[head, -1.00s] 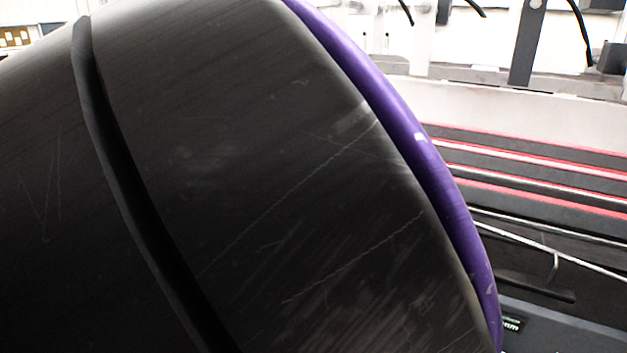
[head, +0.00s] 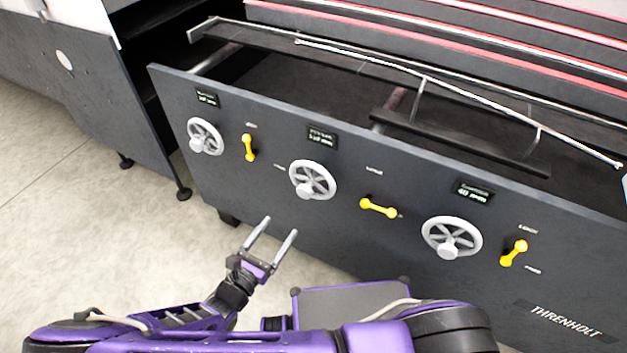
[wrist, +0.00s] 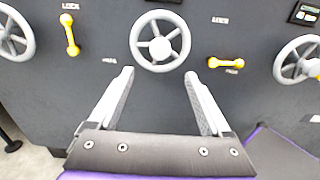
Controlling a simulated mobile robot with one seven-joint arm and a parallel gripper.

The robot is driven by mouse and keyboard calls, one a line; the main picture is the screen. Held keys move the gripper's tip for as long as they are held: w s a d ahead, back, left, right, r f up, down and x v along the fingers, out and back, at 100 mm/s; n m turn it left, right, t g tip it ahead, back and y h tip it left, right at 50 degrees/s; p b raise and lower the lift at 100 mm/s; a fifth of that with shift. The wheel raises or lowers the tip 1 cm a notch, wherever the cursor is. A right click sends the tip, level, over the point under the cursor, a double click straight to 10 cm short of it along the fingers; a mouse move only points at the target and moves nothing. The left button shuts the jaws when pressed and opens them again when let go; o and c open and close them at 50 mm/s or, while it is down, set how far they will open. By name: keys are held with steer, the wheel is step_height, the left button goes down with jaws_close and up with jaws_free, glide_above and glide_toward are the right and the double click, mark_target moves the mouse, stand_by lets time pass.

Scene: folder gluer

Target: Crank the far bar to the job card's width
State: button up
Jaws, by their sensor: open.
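Three grey handwheels sit on the dark front panel: left (head: 205,137), middle (head: 312,180) and right (head: 451,237). Beside them are yellow levers: the left (head: 248,148) upright, the middle (head: 378,208) nearly level, the right (head: 514,253) tilted. Small displays (head: 322,137) are above the wheels; I cannot read them surely. Dark bars (head: 470,145) and a thin silver rod lie above the panel; I cannot tell which is the far bar. My gripper (head: 281,228) is open and empty, below the middle wheel, which shows ahead in the wrist view (wrist: 160,42). No job card shows.
The panel's top edge (head: 420,145) runs across the machine. Red-edged belts (head: 430,40) lie behind it. A dark cabinet (head: 90,110) on feet stands at the left. Pale floor (head: 70,240) is clear at the left.

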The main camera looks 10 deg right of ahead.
mark_target(310, 184)
steer(key=b+x, duration=0.1)
steer(key=x, duration=1.6)
steer(key=shift+d, duration=0.1)
steer(key=shift+c, duration=0.3)
jaws_close()
